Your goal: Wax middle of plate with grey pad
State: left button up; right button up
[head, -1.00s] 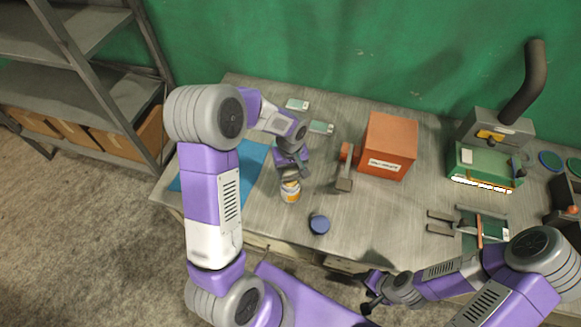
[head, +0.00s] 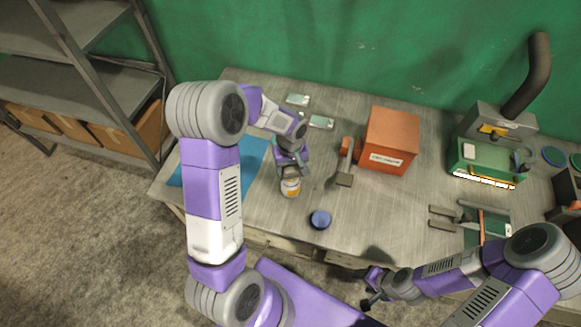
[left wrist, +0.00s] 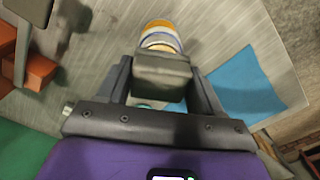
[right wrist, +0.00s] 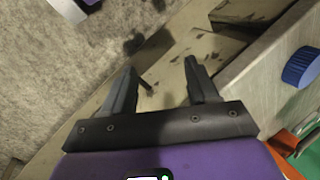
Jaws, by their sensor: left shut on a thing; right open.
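My left gripper (head: 289,168) is shut on a grey block-like pad (left wrist: 162,72), seen between its fingers in the left wrist view. The pad is at the mouth of a white and orange tin (head: 290,188); I cannot tell whether it touches the contents. The tin stands upright on the bench and also shows in the left wrist view (left wrist: 160,30). A blue round lid (head: 320,219) lies apart, right of the tin. My right gripper (head: 370,289) is open and empty off the bench's front edge. No plate is clearly identifiable; small pale-green flat pieces (head: 321,122) lie behind the tin.
A blue sheet (head: 225,175) lies left of the tin. Further right are a forked fixture (head: 445,218) and a green machine with a dark pipe (head: 490,160). Shelving (head: 110,95) stands left.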

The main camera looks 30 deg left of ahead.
aim_at(291, 167)
pick_arm(q)
jog(key=shift+f+b, duration=0.55)
jog(key=shift+b, duration=0.05)
dwell(1.6)
jog(key=shift+r, duration=0.1)
jog(key=shift+r+p, duration=0.7)
jog(key=shift+r, duration=0.2)
jog(key=shift+r+p, duration=1.7)
jog(key=shift+r, duration=0.9)
